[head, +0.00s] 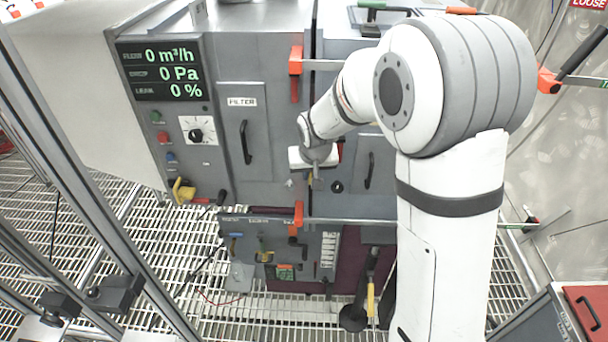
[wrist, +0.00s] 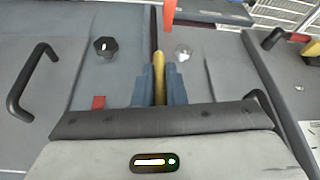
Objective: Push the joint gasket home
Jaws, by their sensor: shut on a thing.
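My gripper (wrist: 160,88) shows two blue-grey fingers in the wrist view, shut on a slim yellow piece (wrist: 158,68) whose rounded end sticks out past them. The yellow piece lies along the seam between two grey panels. A dark strip (wrist: 153,28), which looks like the joint gasket, runs in that seam past the yellow tip. I cannot tell whether the tip touches it or how deep the strip sits. In the head view my gripper (head: 317,172) is in front of the seam between the two cabinets, and hides part of it.
A black knob (wrist: 105,46) and a black handle (wrist: 34,82) stand out from the panel at left in the wrist view. Orange clamp handles (head: 296,60) cross the seam above and below my gripper. The filter cabinet (head: 240,102) with its display is at left.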

